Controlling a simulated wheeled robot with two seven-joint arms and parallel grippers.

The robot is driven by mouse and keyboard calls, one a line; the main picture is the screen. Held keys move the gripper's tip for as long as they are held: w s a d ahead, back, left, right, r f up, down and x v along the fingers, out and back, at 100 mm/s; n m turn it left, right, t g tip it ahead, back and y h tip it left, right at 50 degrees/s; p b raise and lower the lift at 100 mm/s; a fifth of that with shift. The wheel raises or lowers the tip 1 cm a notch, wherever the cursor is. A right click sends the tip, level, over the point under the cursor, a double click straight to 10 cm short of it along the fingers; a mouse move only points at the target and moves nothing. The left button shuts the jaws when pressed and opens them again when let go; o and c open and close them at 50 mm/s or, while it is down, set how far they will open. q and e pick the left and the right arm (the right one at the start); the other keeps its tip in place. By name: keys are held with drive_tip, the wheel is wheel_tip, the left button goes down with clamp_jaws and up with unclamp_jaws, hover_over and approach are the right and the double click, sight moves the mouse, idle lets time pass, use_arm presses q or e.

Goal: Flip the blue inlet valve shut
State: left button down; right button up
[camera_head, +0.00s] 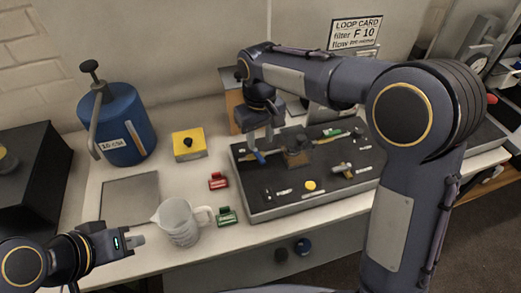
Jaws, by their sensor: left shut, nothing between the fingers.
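The blue inlet valve handle (259,157) shows as a small blue lever at the left end of the dark panel (240,185). My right gripper (260,138) points down just above and behind it; the fingertips are small and dark, so their opening and any contact with the handle are unclear. My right arm crosses the back of the panel and hides part of it. My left gripper (138,241) is shut and empty at the front left of the table, left of the clear jug.
A blue cylinder (124,125) stands at the back left, with a yellow box (188,144) right of it. A clear jug (180,222), a red clip (218,181) and a green clip (227,217) are left of the panel. A grey plate (130,197) lies at left. A loop card (355,33) hangs behind.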

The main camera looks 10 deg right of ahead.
sight(260, 157)
wheel_tip(260, 157, down, 6)
drive_tip(key=shift+f, duration=0.15)
drive_tip(key=shift+c, duration=0.2)
clamp_jaws()
